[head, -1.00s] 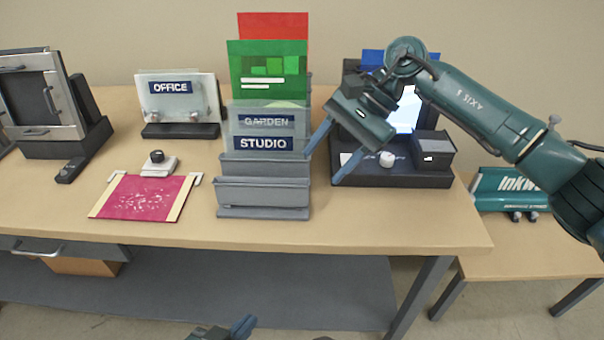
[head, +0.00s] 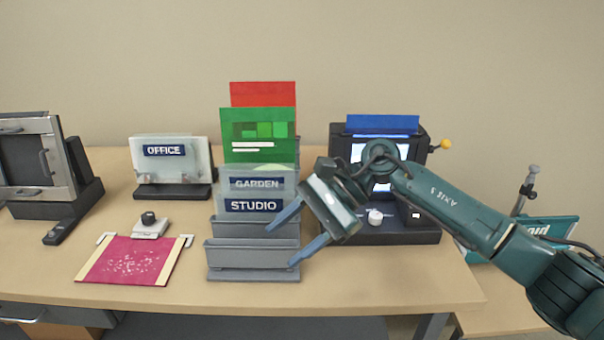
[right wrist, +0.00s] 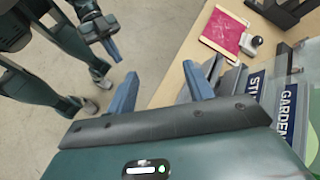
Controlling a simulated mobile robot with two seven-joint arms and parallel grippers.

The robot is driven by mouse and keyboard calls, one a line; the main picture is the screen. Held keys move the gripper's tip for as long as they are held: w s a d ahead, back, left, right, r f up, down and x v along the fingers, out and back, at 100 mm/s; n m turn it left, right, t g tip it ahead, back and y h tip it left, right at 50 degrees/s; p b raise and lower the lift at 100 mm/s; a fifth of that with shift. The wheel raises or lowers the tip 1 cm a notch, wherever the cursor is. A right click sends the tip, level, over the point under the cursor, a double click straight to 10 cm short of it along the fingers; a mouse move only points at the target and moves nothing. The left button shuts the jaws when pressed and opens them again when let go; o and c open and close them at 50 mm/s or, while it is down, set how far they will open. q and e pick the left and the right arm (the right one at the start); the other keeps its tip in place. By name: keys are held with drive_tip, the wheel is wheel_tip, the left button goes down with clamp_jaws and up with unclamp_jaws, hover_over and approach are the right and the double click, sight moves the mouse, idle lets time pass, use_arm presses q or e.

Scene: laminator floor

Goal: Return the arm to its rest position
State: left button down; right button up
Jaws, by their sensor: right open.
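My right arm (head: 470,215) comes in from the right in the head view. Its gripper (head: 283,240) is open and empty, just in front of the right side of the grey tiered rack (head: 253,258). The right wrist view shows the two blue fingers (right wrist: 160,90) spread apart with nothing between them. My left gripper (right wrist: 107,50) appears in the right wrist view over the floor, away from the table; its fingertips are too small to judge. It is not in the head view now.
The rack holds STUDIO (head: 252,205) and GARDEN signs and green (head: 258,150) and red sheets. A black machine (head: 400,235) with a blue sheet stands behind my right arm. An OFFICE sign (head: 165,150), a magenta mat (head: 130,262) and a framed device (head: 30,165) are at left.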

drive_tip(key=s+a+r+m+t+y, duration=0.1)
drive_tip(key=s+a+m+t+y, duration=0.3)
drive_tip(key=m+y, duration=0.75)
drive_tip(key=d+f+m+t+h+p, duration=0.1)
drive_tip(key=d+f+m+t+h, duration=0.4)
drive_tip(key=m, duration=0.6)
drive_tip(key=d+f+m+t+h, duration=0.2)
drive_tip(key=m+t, duration=0.4)
drive_tip(key=m, duration=0.5)
drive_tip(key=d+f+m+t+h+p, duration=0.1)
drive_tip(key=d+f+m+t+h, duration=0.4)
drive_tip(key=m, duration=0.7)
use_arm(q)
drive_tip(key=shift+m+g+y, duration=0.4)
drive_tip(key=shift+g+y, duration=0.1)
drive_tip(key=shift+y, duration=0.2)
drive_tip(key=f, duration=0.1)
drive_tip(key=a+f, duration=0.2)
drive_tip(key=shift+s+f, duration=0.35)
drive_tip(key=shift+s, duration=0.05)
use_arm(e)
drive_tip(key=s+d+f+m+g+h, duration=0.2)
drive_tip(key=s+d+f+m+h, duration=0.1)
drive_tip(key=s+f+m, duration=0.4)
drive_tip(key=s+d+f+m+g+h, duration=0.3)
drive_tip(key=s+d+f+m, duration=0.3)
drive_tip(key=s+f+m, duration=0.1)
drive_tip(key=shift+d+f+m, duration=0.25)
drive_tip(key=shift+f+m, duration=0.25)
drive_tip(key=shift+m, duration=0.05)
